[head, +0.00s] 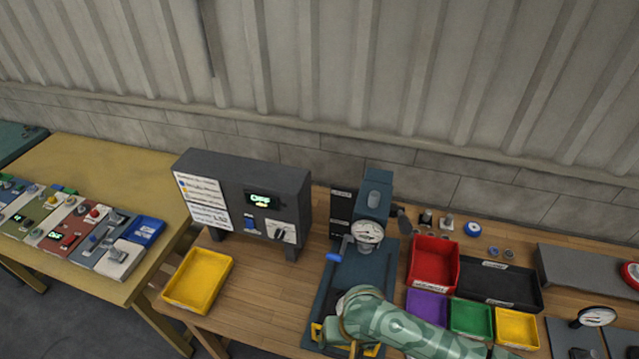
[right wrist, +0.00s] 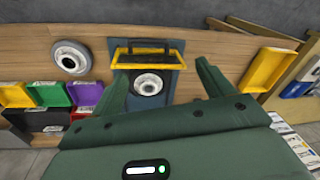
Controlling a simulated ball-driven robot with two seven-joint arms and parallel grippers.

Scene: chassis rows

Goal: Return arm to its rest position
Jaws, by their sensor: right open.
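My right arm (head: 400,325) enters the head view from the bottom right and reaches left over the front of the blue press stand (head: 345,270). Its fingers are hidden in that view. In the right wrist view my right gripper (right wrist: 161,68) is open, with nothing between its two green fingers. Beyond the fingers is a blue plate (right wrist: 172,80) with a yellow-edged bar (right wrist: 148,60) and a round grey-and-white part (right wrist: 148,84). I cannot tell whether the gripper touches the stand. My left gripper is not in view.
A dark control box (head: 250,195) and a yellow tray (head: 198,280) stand left of the press. Red (head: 434,262), black (head: 500,284), purple (head: 427,304), green (head: 471,318) and yellow (head: 517,328) bins sit right. The wood between tray and press is clear.

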